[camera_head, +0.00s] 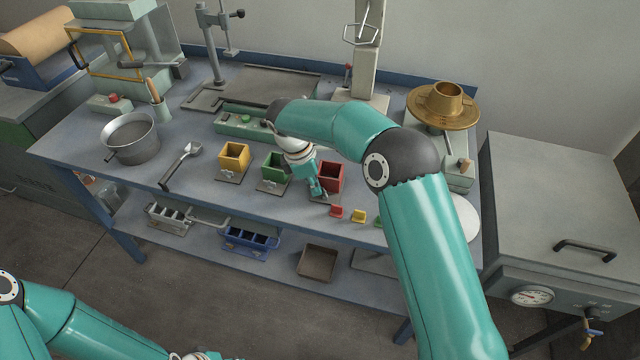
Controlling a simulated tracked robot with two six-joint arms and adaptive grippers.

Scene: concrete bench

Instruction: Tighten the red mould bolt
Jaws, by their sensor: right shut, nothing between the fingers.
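The red mould (332,174) is an open-topped box on a small base plate on the bench. My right gripper (320,193) is at its front left side, shut with nothing between its fingers. The gripper points down and covers part of the mould's front. The red mould's bolt cannot be made out behind the fingers, and contact with it cannot be told. The green mould (275,166) and the yellow mould (234,157) stand to the left, each with a small bolt at its front. My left gripper (207,356) is cut off by the bottom edge.
A metal scoop (180,165) and a grey pot (131,138) stand left. A brass funnel-like part (443,105) is at the back right. Trays sit on the lower shelf.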

